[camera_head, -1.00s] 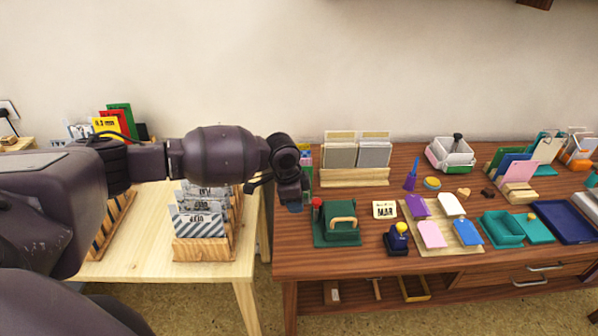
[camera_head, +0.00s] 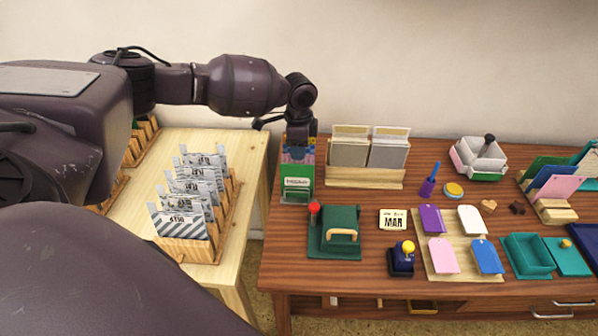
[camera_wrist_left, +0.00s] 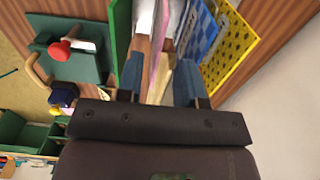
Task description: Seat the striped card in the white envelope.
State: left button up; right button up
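Several white cards with dark diagonal stripes and print stand in a wooden rack on the pale table at left; the front striped card (camera_head: 180,225) shows best. A green-fronted holder (camera_head: 296,188) with a white label stands at the dark table's left end. My left gripper (camera_head: 299,150) is above it, fingers down. In the left wrist view its two blue fingers (camera_wrist_left: 158,82) are apart, with pale edges between or beyond them; contact cannot be told. White, pink, blue and yellow upright pieces (camera_wrist_left: 228,48) stand beyond. I cannot tell which is the white envelope. My right gripper is out of view.
A MAR block (camera_head: 393,221) and a tag board (camera_head: 440,272) lie to the right.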

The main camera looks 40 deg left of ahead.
pick_arm(q)
jog(key=shift+s+f+b, duration=0.2)
jog(key=shift+f+b, duration=0.15)
jog(key=shift+f, duration=2.4)
grip_shut()
